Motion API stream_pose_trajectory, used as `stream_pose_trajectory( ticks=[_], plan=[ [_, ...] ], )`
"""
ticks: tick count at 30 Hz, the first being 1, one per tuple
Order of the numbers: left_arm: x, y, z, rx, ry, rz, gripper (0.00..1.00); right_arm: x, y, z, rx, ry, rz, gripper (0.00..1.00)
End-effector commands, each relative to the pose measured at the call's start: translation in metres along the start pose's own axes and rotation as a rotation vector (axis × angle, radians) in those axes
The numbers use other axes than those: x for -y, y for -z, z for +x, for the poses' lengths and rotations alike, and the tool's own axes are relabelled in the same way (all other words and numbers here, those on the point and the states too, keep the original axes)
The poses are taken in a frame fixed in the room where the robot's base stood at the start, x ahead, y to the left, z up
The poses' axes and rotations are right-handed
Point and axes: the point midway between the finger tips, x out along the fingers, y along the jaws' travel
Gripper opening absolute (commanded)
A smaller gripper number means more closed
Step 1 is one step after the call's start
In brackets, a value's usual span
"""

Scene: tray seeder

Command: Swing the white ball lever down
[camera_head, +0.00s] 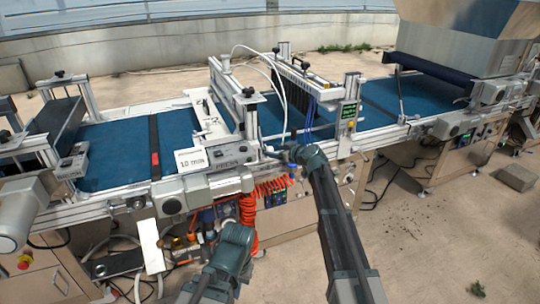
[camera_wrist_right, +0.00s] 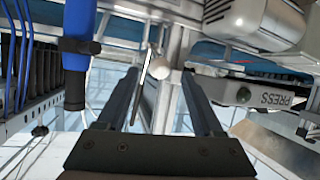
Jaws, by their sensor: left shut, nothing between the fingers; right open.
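My right gripper (camera_head: 274,150) is stretched out to the near side of the conveyor line, just right of the PRESS label. In the right wrist view its two dark fingers (camera_wrist_right: 160,78) are apart. A small white ball (camera_wrist_right: 155,67) on a thin rod shows in the gap between them, beyond or near the tips. No contact with either finger can be made out. In the head view I cannot clearly pick out the ball beside the gripper. The teal and dark links of my left arm (camera_head: 232,248) show at bottom centre, but its fingers are not visible.
The PRESS housing (camera_head: 233,160) stands left of the right gripper; its label (camera_wrist_right: 277,99) is at right in the wrist view. A blue-handled part (camera_wrist_right: 78,45) is close left of the fingers. Orange coiled hose (camera_head: 250,215) hangs below. The blue belt (camera_head: 110,150) runs behind.

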Motion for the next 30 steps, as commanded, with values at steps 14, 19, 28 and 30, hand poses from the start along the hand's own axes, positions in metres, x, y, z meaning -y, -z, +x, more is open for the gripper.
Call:
stream_pose_trajectory(
  ticks=[14, 19, 28, 30],
  plan=[
    [-0.002, 0.001, 0.018, 0.000, 0.000, 0.000, 0.00, 0.000, 0.000, 0.048, 0.000, 0.000, 0.000, 0.69],
    [-0.002, 0.001, 0.018, 0.000, 0.000, 0.000, 0.00, 0.000, 0.000, 0.048, 0.000, -0.001, 0.001, 0.69],
    [-0.002, 0.001, 0.018, 0.000, 0.000, 0.000, 0.00, 0.000, 0.000, 0.048, 0.000, -0.001, 0.001, 0.33],
    [-0.002, 0.001, 0.018, 0.000, 0.000, 0.000, 0.00, 0.000, 0.000, 0.048, 0.000, 0.000, 0.001, 0.20]
  ],
)
